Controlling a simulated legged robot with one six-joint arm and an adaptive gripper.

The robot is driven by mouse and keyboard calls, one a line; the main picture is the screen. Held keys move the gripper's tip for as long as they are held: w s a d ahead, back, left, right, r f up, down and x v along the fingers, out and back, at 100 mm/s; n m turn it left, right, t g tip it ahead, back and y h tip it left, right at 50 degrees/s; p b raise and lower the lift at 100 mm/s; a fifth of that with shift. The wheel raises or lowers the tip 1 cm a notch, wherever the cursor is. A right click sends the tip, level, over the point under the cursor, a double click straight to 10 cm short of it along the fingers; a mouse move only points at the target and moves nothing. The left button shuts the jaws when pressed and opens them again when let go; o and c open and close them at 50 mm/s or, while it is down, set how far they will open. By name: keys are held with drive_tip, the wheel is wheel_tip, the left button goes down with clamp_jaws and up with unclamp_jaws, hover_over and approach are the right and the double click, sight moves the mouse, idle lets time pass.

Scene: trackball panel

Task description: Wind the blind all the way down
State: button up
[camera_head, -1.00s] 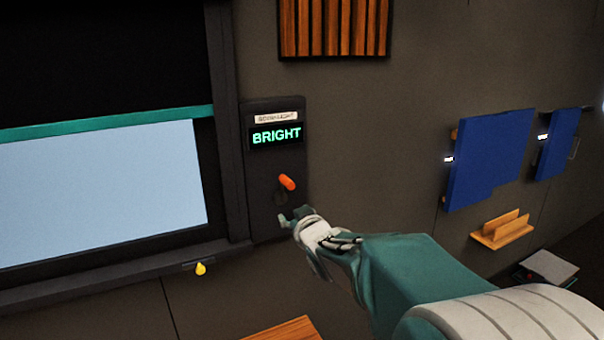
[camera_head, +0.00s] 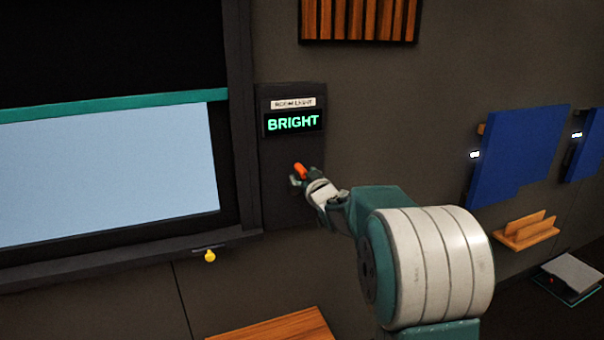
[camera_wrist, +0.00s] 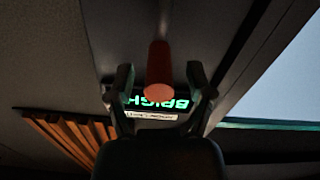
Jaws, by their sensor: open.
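The blind (camera_head: 110,50) is a black sheet with a teal bottom bar (camera_head: 110,106). It covers the upper part of the window, and the pale pane (camera_head: 105,175) shows below the bar. The dark wall panel (camera_head: 280,195) to the right carries an orange crank knob (camera_head: 300,171). A display on it reads "BRIGHT" (camera_head: 293,122) under a "ROOM LIGHT" label. My gripper (camera_head: 303,180) is at the knob. In the wrist view the orange knob (camera_wrist: 159,72) stands between the two open fingers (camera_wrist: 159,90), with gaps on both sides.
A yellow knob (camera_head: 209,256) sits under the window sill. Blue panels (camera_head: 515,155) and a wooden holder (camera_head: 526,232) are on the wall to the right. A slatted wooden panel (camera_head: 358,20) hangs above, and a wooden surface (camera_head: 285,330) is at the bottom.

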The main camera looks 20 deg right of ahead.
drive_tip(key=shift+w, duration=0.9)
clamp_jaws()
drive_tip(key=shift+d, duration=0.1)
